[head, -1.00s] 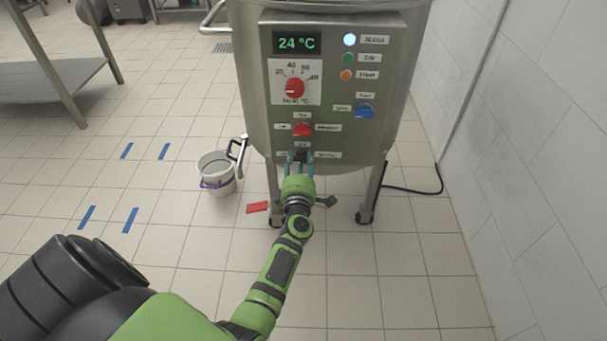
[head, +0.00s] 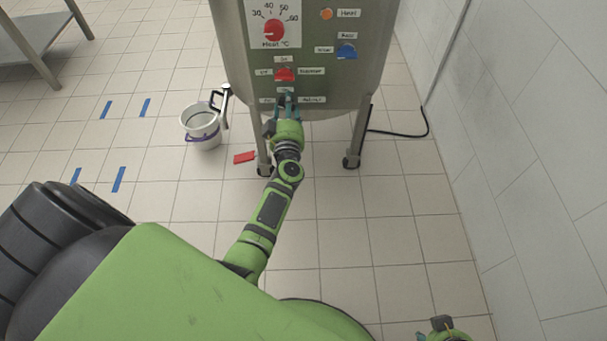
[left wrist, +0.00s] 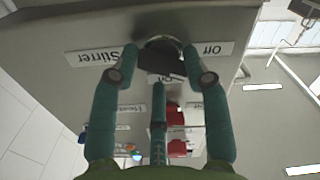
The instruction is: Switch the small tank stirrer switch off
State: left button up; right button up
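The small stirrer switch (left wrist: 160,62) is a dark knob on the tank's panel (head: 325,60). In the left wrist view it appears upside down between the "Stirrer" label (left wrist: 93,56) and the "Off" label (left wrist: 212,49). My left gripper (left wrist: 160,72) has teal fingers on both sides of the switch and a third finger just below it. The fingertips look very close to it, but I cannot tell whether they grip it. Its pointing direction is partly hidden. My right gripper (head: 443,329) shows only in part at the bottom edge of the head view.
A red knob (head: 285,74) sits just above the stirrer switch, and a blue knob (head: 346,51) is higher to the right. A white bucket (head: 202,128) and a red object (head: 244,157) are on the floor. A tiled wall (head: 500,130) stands at the right.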

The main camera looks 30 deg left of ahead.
pick_arm(q)
jog(key=s+d+f+m+g+h+p, duration=0.3)
jog(key=s+d+f+m+p, duration=0.3)
jog(key=s, duration=0.5)
jog(key=s+d+f+m+g+h+p, duration=0.3)
jog(key=s+d+f+m+h+p, duration=0.3)
jog(key=s+d+f+p, duration=0.2)
jog(key=shift+s+d+h+p, duration=0.3)
jog(key=shift+s+d+p, duration=1.05)
jog(key=shift+d, duration=0.25)
